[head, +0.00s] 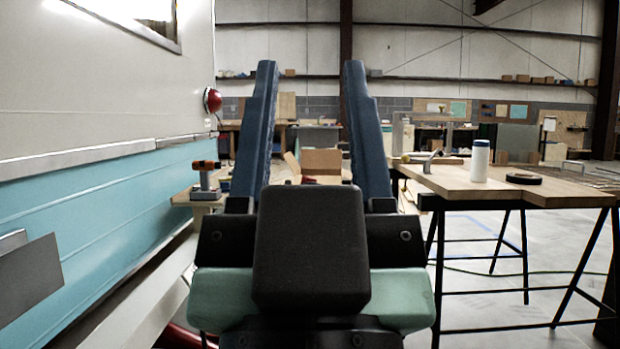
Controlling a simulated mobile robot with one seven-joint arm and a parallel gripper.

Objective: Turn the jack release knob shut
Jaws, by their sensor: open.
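My gripper (310,72) fills the middle of the head view, with two long blue fingers spread well apart and pointing up and away. The space between the fingers is empty; only the far workshop shows through it. I cannot make out the jack release knob. A red curved part (188,336) shows low at the left, under the camper's edge and mostly hidden by my gripper's body; it may belong to the jack, but I cannot tell.
The cream and turquoise camper (110,215) runs along the left, with a red lamp (212,100). A drill (205,178) stands beyond it. A cardboard box (320,160) is behind my gripper. A wooden table (540,192) at right holds a white bottle (480,162) and black tape (524,178).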

